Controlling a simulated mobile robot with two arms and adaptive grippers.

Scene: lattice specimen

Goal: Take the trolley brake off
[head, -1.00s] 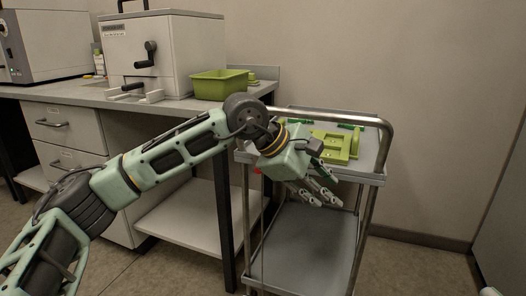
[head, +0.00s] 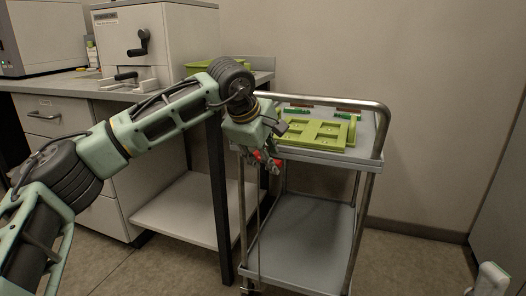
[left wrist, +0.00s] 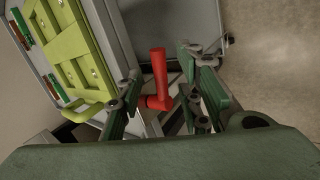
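The trolley (head: 310,235) stands right of the bench, with a grey top tray, a lower shelf and a bent tube handle. A red L-shaped brake lever (left wrist: 159,75) shows in the left wrist view. In the head view only bits of red show around my fingers at the trolley's near left corner. My left gripper (head: 268,160) points down there; in the left wrist view its open fingers (left wrist: 160,95) stand on either side of the lever, with gaps visible. A pale piece at the lower right edge of the head view may be part of my right gripper (head: 490,277); its fingers cannot be made out.
A green fixture (head: 315,133) and small red and green pieces lie on the trolley's top. Floor right of the trolley is clear.

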